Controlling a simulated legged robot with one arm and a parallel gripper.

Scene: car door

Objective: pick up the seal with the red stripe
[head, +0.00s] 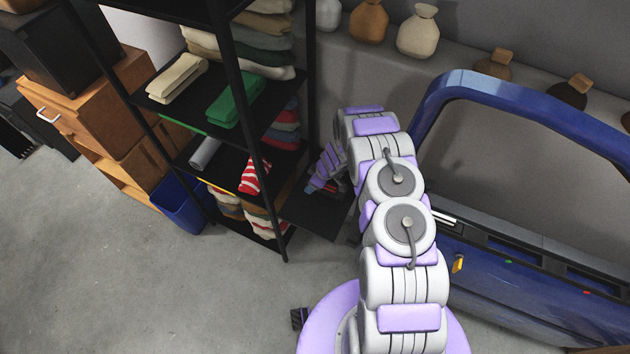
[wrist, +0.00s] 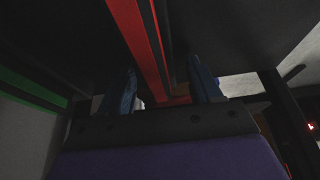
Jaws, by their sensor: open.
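In the wrist view, the seal with the red stripe (wrist: 143,45) is a long dark strip with a bright red face. It runs from the top edge down towards the gap between my fingers. My gripper (wrist: 162,92) is open, with one bluish finger on each side of the strip's lower end. I cannot tell whether either finger touches it. In the head view, my gripper (head: 325,170) is at the right side of the black shelf rack, partly hidden by my arm. I cannot make out the seal there.
A strip with a green stripe (wrist: 34,102) is at the left in the wrist view. The black rack (head: 262,165) holds folded cloths (head: 236,98). A blue bin (head: 180,205) stands beside it. A blue car door (head: 520,275) stands on the right. The floor (head: 90,270) at front left is clear.

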